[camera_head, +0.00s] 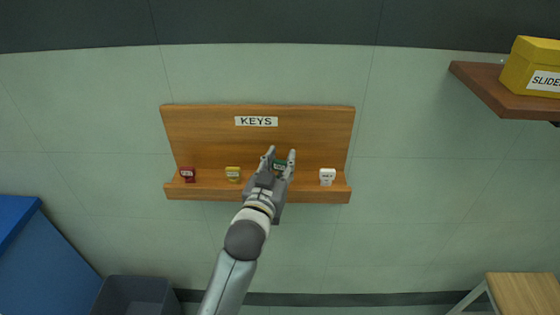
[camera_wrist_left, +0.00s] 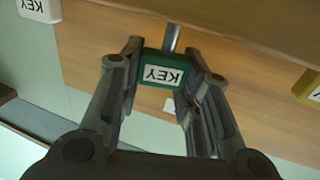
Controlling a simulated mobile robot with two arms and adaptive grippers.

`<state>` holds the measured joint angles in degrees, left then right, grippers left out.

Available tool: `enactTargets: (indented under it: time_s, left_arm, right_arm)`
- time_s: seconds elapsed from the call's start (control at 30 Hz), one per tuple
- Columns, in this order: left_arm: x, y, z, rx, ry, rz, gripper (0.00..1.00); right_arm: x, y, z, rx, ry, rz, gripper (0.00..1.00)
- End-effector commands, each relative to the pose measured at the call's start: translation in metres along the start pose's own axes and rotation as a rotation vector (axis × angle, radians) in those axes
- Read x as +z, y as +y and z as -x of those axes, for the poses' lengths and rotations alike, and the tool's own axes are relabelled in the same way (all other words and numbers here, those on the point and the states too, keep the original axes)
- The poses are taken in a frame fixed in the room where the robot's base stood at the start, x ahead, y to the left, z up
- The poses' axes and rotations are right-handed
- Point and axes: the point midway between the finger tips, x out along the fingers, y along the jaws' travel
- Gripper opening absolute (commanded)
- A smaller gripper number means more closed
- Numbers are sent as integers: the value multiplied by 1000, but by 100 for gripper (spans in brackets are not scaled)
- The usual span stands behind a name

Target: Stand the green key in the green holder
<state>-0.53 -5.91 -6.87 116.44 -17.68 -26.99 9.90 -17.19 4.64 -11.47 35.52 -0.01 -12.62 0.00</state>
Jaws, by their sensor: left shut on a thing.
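The green key (camera_head: 280,166) is between the fingers of my left gripper (camera_head: 279,158), in front of the wooden key rack. In the left wrist view, the green key (camera_wrist_left: 163,74) shows its KEY label upside down, and its metal shaft runs to the wooden ledge. My left gripper (camera_wrist_left: 160,82) is shut on the green head from both sides. I cannot tell whether the shaft tip still sits in the ledge. The green holder is not seen in either view. My right gripper is not in view.
The wooden key rack (camera_head: 215,140) hangs on the wall. A red key (camera_head: 187,174), a yellow key (camera_head: 233,173) and a white key (camera_head: 327,176) stand along its ledge. A shelf (camera_head: 490,88) with a yellow box (camera_head: 530,66) is at upper right.

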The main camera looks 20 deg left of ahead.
Motion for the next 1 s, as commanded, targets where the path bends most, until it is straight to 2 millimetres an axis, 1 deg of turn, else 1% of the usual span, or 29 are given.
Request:
enactTargets:
  time_s: [0.37, 1.0]
  left_arm:
    - [2, 0, 0, 0, 0, 0, 12]
    - [15, 0, 0, 0, 0, 0, 12]
  right_arm:
    - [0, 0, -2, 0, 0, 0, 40]
    - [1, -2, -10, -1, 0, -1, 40]
